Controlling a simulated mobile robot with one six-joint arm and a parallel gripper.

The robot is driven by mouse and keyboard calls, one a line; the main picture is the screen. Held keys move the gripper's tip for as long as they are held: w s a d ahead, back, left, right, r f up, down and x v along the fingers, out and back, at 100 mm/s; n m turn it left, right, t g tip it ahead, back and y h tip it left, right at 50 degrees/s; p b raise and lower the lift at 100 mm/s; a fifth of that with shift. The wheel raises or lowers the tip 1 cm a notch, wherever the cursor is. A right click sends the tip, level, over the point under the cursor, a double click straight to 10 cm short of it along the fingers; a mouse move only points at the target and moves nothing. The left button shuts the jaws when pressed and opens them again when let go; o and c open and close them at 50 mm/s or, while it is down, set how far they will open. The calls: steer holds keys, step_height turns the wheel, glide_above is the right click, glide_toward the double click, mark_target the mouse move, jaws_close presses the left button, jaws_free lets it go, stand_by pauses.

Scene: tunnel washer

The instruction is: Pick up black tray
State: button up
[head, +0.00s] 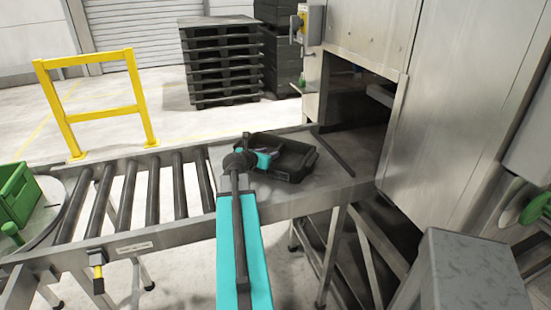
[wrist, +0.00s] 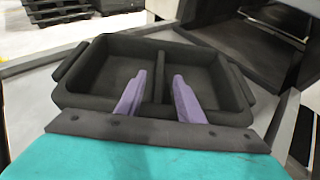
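The black tray (head: 300,160) lies flat on the metal plate at the end of the conveyor, in front of the machine opening. In the wrist view the tray (wrist: 88,98) shows two empty compartments with a divider (wrist: 160,72) between them and a handle on each side. My gripper (head: 265,158) is over the tray's near left part in the head view. In the wrist view my gripper (wrist: 159,76) is open, with one purple finger on each side of the divider and gaps visible between. The arm hides part of the tray's left side in the head view.
The machine opening (head: 358,105) is just right of the tray. A roller conveyor (head: 125,195) runs left to a green crate (head: 17,195). A yellow barrier (head: 100,112) and stacked dark pallets (head: 222,65) stand behind. A metal box (head: 475,275) is at front right.

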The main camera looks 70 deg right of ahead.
steer(key=shift+d, duration=0.15)
steer(key=shift+p+x, duration=0.8)
steer(key=shift+x, duration=1.7)
jaws_close()
